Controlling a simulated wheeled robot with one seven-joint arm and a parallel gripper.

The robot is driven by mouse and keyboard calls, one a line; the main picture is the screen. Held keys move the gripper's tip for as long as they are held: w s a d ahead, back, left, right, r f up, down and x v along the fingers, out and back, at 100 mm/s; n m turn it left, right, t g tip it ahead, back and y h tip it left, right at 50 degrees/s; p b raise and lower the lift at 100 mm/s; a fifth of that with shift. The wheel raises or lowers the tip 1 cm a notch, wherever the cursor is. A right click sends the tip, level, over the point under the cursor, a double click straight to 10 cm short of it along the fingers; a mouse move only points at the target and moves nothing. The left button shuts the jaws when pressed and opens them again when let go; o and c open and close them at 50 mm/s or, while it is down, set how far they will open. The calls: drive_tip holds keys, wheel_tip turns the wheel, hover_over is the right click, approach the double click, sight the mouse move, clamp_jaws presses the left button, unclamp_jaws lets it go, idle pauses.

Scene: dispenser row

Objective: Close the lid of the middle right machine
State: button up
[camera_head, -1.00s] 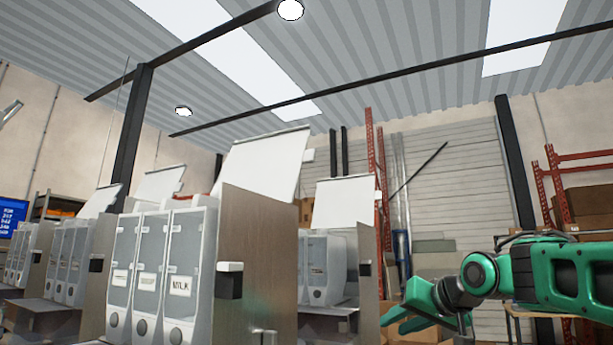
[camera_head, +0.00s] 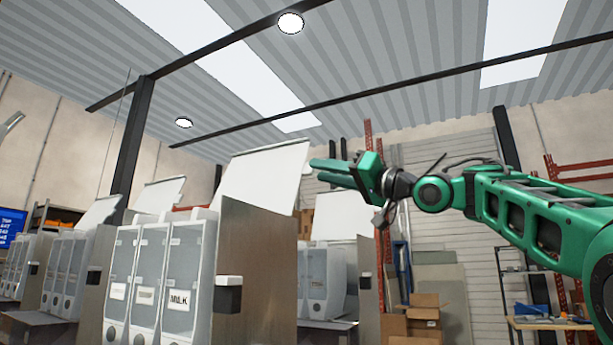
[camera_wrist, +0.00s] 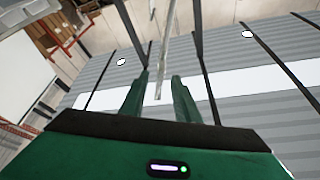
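The nearest dispenser machine (camera_head: 165,265) has several clear-fronted bins, one labelled MILK, and a metal side panel. Its white lid (camera_head: 262,178) stands raised. Another machine (camera_head: 325,280) behind it to the right also has its lid (camera_head: 341,228) up. I cannot tell for certain which is the middle right one. My green gripper (camera_head: 318,171) is raised beside the right edge of the nearest lid in the head view, fingers pointing left; contact cannot be told. In the wrist view its two fingers (camera_wrist: 160,80) are apart with nothing between them.
More machines (camera_head: 65,265) with raised lids stand at the left. Cardboard boxes (camera_head: 412,318) and a workbench (camera_head: 550,323) are at the right. A white panel (camera_wrist: 22,75) shows at the left of the wrist view. The space above the lids is clear.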

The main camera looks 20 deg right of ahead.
sight(309, 174)
drive_tip(key=shift+x, duration=2.6)
drive_tip(key=shift+c, duration=0.6)
clamp_jaws()
